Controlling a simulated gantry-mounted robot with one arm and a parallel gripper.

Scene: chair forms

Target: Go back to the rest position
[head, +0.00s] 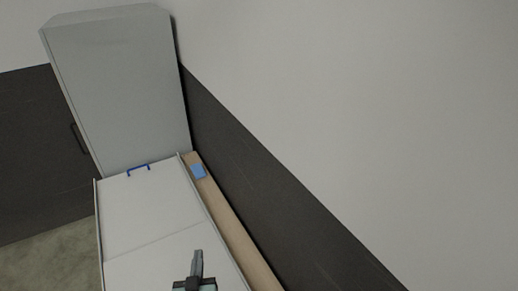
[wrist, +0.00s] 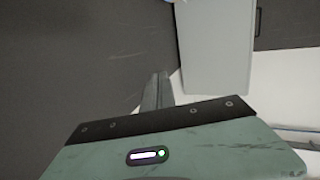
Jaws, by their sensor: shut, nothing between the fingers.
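My gripper (head: 197,256) shows at the bottom of the head view, over the near part of a pale grey work surface (head: 140,212). Its fingers are together and nothing is between them. In the wrist view my gripper (wrist: 157,88) points away from the camera, with its fingers closed side by side. It appears apart from any object.
A tall grey cabinet (head: 120,90) stands at the far end of the surface, and also shows in the wrist view (wrist: 215,45). A blue handle-shaped piece (head: 138,168) is at the surface's far edge. A blue block (head: 198,171) lies on the wooden strip (head: 228,218) along the dark wall panel.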

